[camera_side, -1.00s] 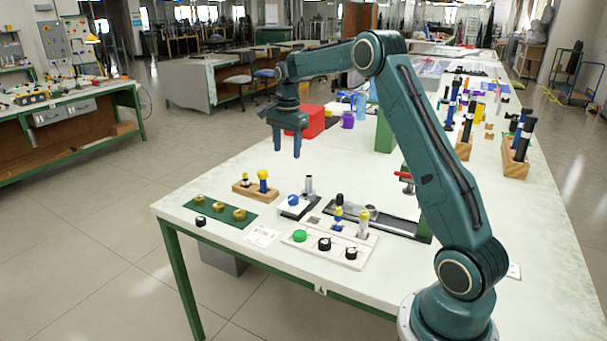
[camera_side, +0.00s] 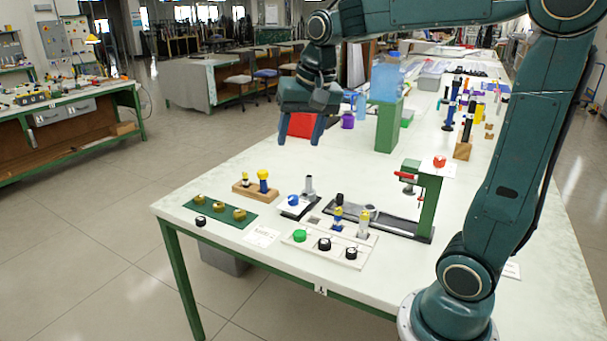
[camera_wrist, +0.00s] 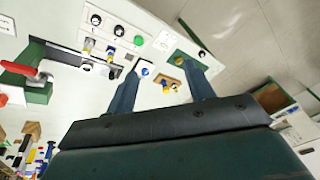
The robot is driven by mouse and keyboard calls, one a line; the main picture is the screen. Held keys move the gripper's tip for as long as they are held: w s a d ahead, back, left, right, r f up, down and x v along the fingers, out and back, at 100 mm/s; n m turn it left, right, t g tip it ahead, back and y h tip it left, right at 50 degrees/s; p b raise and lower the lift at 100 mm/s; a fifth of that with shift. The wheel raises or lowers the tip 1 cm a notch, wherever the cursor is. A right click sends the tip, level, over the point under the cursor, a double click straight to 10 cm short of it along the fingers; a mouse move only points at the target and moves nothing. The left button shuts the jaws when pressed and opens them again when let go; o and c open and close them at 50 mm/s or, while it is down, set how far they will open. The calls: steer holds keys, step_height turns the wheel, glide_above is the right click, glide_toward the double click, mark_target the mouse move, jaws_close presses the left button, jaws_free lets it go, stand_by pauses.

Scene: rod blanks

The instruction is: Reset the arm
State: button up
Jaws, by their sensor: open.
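My gripper (camera_side: 302,128) is open and empty, raised above the far left part of the work table (camera_side: 230,188) in the side view. In the wrist view its two fingers (camera_wrist: 163,95) are spread apart with nothing between them. A green press with a red handle (camera_side: 425,200) stands on a dark rail to the right.
A red box (camera_side: 300,124) lies behind my gripper. A clear blue container on a green stand (camera_side: 387,130) stands to its right. Wooden racks with dark rods (camera_side: 463,148) are farther right. The table middle, around the wide pale area (camera_side: 340,170), is clear.

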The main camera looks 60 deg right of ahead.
steer(key=s+a+f+n, duration=0.1)
steer(key=s+a+n, duration=0.1)
steer(key=s, duration=0.3)
steer(key=s+a+f+n+t, duration=0.1)
steer(key=s+a+f+n, duration=0.1)
steer(key=s, duration=0.4)
steer(key=s+a+f+n+t, duration=0.1)
steer(key=s+a+n, duration=0.2)
steer(key=s+n, duration=0.1)
steer(key=shift+s+a+f+n+y, duration=0.15)
steer(key=shift+s+a+n+y, duration=0.2)
steer(key=shift+s, duration=0.35)
